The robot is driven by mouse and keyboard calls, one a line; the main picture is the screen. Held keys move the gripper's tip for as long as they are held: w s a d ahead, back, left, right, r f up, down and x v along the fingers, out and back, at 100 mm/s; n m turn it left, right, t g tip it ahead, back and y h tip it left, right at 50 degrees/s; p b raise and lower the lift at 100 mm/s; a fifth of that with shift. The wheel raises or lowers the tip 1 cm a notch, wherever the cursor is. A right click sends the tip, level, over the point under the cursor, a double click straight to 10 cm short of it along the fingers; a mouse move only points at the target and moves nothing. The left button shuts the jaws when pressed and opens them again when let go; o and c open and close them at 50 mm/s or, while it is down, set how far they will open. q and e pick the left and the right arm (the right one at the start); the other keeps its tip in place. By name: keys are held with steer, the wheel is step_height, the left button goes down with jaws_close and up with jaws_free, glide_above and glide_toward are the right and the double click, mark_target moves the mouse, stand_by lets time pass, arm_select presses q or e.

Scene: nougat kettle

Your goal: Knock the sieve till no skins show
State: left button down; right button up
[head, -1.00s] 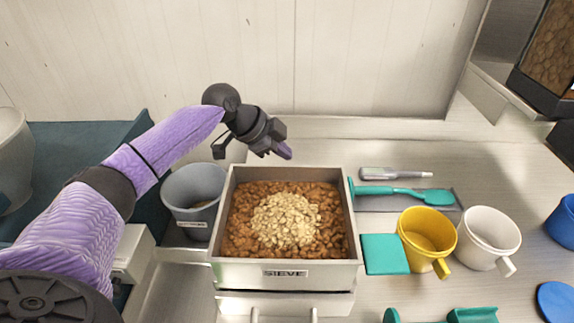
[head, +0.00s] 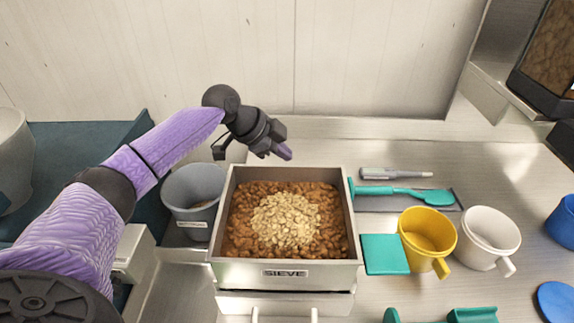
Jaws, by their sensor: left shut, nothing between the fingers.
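The sieve (head: 286,273) is a square metal box with a "SIEVE" label, in the middle of the head view. It holds brown nuts (head: 250,247), with a pale heap of skins (head: 284,220) showing on top in the middle. My left gripper (head: 284,153) is shut and empty, just behind the sieve's back wall, with its purple fingertip near the rim. I cannot tell whether it touches the rim. My right gripper is not in view.
A grey bucket (head: 183,190) stands left of the sieve. To the right are a teal square (head: 385,254), a yellow mug (head: 424,232), a white mug (head: 488,228) and a teal spatula (head: 400,191).

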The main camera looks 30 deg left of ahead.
arm_select(q)
steer(key=shift+f, duration=0.3)
steer(key=shift+s+f, duration=0.1)
steer(key=shift+f, duration=0.1)
stand_by(0.3)
steer(key=shift+s+d+f+b, duration=0.2)
steer(key=shift+s+f, duration=0.1)
steer(key=shift+f, duration=0.2)
steer(key=shift+s+d+f+b, duration=0.15)
steer(key=shift+s+f, duration=0.1)
steer(key=shift+f, duration=0.2)
stand_by(0.8)
steer(key=shift+a, duration=0.1)
steer(key=shift+w+a+r+p, duration=0.15)
steer(key=shift+w+r+p, duration=0.3)
steer(key=shift+r, duration=0.2)
steer(key=r, duration=0.1)
step_height(320, 180, up, 4)
steer(key=p, duration=0.4)
glide_above(290, 173)
steer(key=a, duration=0.2)
steer(key=shift+w+a+r, duration=0.15)
steer(key=shift+w, duration=0.3)
